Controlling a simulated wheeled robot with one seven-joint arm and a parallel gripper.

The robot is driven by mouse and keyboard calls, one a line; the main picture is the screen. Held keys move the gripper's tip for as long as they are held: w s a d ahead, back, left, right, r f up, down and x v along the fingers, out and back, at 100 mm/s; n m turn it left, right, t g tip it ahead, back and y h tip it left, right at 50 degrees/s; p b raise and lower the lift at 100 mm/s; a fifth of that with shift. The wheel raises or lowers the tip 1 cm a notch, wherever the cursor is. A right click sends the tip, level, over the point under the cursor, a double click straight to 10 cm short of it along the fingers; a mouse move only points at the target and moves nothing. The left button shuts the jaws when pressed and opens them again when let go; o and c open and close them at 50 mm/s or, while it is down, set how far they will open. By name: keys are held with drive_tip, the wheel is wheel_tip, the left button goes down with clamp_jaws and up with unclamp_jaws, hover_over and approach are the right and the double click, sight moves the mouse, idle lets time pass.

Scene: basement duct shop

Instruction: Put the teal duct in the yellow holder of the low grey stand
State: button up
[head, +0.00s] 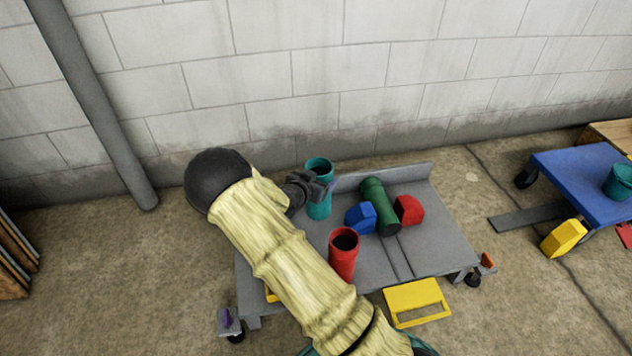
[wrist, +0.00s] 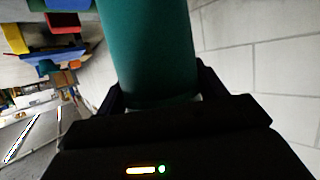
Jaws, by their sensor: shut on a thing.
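My gripper (head: 308,188) is shut on the upright teal duct (head: 319,172) at the back left of the low grey stand (head: 440,235). In the wrist view the teal duct (wrist: 150,45) fills the space between the two fingers (wrist: 155,100). I cannot tell whether its lower end touches the stand. A yellow frame-like piece (head: 417,298) is at the stand's front edge. A small yellow bit (head: 271,295) shows beside my arm at the stand's left, mostly hidden. I cannot tell which of these is the holder.
On the stand are a red duct (head: 342,258) standing upright, a green duct (head: 378,205) lying down, a blue block (head: 361,218) and a red block (head: 408,209). A blue cart (head: 585,180) with another teal duct (head: 619,182) stands at right. A yellow block (head: 563,238) is beside it.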

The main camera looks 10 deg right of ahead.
sight(332, 170)
drive_tip(key=shift+n+t+y, duration=0.5)
drive_tip(key=shift+n+y, duration=0.3)
drive_tip(key=d+r+p, duration=0.1)
drive_tip(key=p, duration=0.1)
drive_tip(key=s+d+r+p, duration=0.1)
drive_tip(key=d+r+p, duration=0.1)
drive_tip(key=shift+d+r, duration=0.1)
drive_tip(key=shift+r, duration=0.1)
drive_tip(key=shift+s+d+r+n+y+p, duration=0.15)
drive_tip(key=shift+r+n+y+p, duration=0.2)
drive_tip(key=shift+p, duration=0.35)
drive_tip(key=shift+s+r+n+t+y+p, duration=0.15)
drive_tip(key=shift+n+t+y+p, duration=0.35)
drive_tip(key=shift+p, duration=0.25)
drive_tip(key=shift+s+r+n+y+p, duration=0.25)
drive_tip(key=shift+n+y+p, duration=0.2)
drive_tip(key=shift+p, duration=0.3)
drive_tip(key=s+a+n+t+y+p, duration=0.1)
drive_tip(key=s+a+n+y+p, duration=0.3)
drive_tip(key=s+y, duration=0.1)
drive_tip(key=shift+a+f+t+p, duration=0.3)
drive_tip(key=shift+f+p, duration=0.05)
drive_tip(key=shift+p, duration=0.05)
